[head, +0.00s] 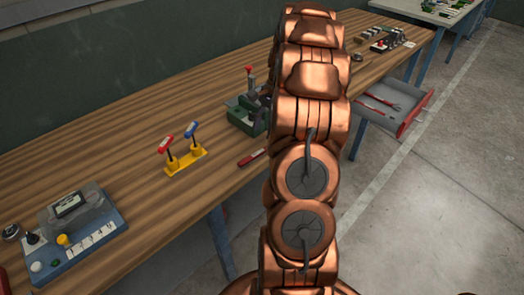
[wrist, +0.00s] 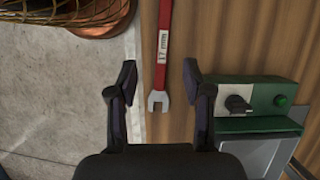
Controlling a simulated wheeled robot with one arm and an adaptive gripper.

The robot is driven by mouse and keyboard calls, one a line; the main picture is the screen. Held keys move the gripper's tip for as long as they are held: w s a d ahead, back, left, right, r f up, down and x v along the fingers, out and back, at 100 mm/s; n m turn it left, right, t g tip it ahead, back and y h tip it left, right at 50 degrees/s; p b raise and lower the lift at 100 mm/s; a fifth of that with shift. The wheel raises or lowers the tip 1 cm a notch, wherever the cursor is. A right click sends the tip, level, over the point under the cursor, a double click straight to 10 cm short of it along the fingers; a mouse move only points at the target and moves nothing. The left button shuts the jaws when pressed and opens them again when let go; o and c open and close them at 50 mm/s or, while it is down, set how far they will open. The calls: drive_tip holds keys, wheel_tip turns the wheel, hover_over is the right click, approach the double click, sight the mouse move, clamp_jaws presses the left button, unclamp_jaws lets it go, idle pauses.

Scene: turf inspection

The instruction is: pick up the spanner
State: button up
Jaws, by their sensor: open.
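The spanner (wrist: 162,62) has a red handle with a white "17 mm" label and a grey open-ended jaw. In the wrist view it lies on the wooden bench near its edge, jaw end toward my gripper. My gripper (wrist: 159,66) is open and empty, with one finger on each side of the spanner's line and neither seen touching it. In the head view a short red piece, which looks like the spanner (head: 251,158), shows at the bench's front edge beside my arm. My gripper is hidden there.
A green box (wrist: 255,105) with a knob and button is close to my right finger. A yellow stand (head: 186,160) with red and blue T-handles and a blue-grey device (head: 85,240) are farther left. An open drawer (head: 405,125) with red-handled tools juts out at right.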

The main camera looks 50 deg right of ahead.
sight(262, 150)
drive_tip(key=d, duration=0.1)
drive_tip(key=d+f+m, duration=0.1)
drive_tip(key=d, duration=0.1)
drive_tip(key=shift+s+d+f, duration=0.25)
drive_tip(key=shift+s+d, duration=0.05)
drive_tip(key=shift+p+x, duration=0.45)
drive_tip(key=shift+x, duration=0.75)
drive_tip(key=shift+w+a+p+x, duration=0.15)
drive_tip(key=shift+p+x, duration=0.25)
drive_tip(key=shift+x, duration=0.35)
drive_tip(key=shift+w+a+p+x, duration=0.1)
drive_tip(key=shift+p+x, duration=0.3)
drive_tip(key=shift+x, duration=0.35)
drive_tip(key=shift+w+a+p+x, duration=0.15)
drive_tip(key=shift+p+x, duration=0.25)
drive_tip(key=shift+x, duration=0.35)
drive_tip(key=shift+f, duration=0.3)
drive_tip(key=shift+c, duration=0.3)
clamp_jaws()
